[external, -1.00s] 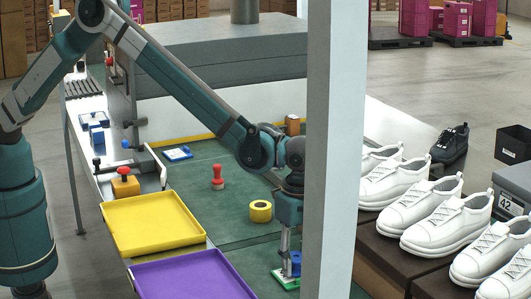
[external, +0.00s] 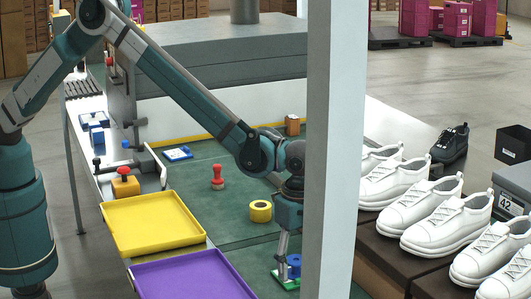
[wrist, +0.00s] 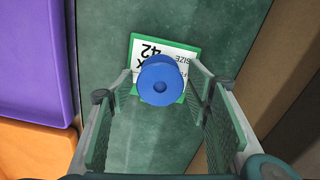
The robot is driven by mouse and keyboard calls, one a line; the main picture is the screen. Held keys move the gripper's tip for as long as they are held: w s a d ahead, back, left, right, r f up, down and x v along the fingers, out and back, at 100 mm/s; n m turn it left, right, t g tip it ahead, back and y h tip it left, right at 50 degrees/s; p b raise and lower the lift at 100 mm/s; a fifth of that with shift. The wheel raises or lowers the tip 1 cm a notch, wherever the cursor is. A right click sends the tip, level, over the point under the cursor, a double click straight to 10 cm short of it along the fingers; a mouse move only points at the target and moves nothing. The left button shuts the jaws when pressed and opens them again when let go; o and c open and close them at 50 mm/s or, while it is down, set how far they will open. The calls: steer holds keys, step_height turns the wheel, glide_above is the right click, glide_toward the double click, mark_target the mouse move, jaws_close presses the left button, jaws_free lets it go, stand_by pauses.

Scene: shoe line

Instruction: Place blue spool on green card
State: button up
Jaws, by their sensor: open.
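The blue spool (external: 294,263) stands on the green card (external: 282,279) on the green bench top. My gripper (external: 287,262) is open around the spool. In the wrist view its two fingers stand on either side of the spool, with a visible gap on the right; the left fingertip is close to it. The spool's underside is hidden, and the pillar is close to the card in the external view.
A yellow tray (external: 153,222) and a purple tray (external: 195,278) lie left of the card. A yellow tape roll (external: 260,211) and a red stamp (external: 217,177) stand farther back. A grey pillar (external: 334,150) blocks part of the external view. White shoes (external: 440,225) stand at right.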

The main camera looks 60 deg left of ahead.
mark_target(297, 260)
step_height(297, 260, up, 12)
steer(key=p, duration=0.1)
steer(key=shift+r+p, duration=0.15)
steer(key=shift+p, duration=0.25)
stand_by(0.3)
stand_by(0.5)
steer(key=shift+a, duration=0.1)
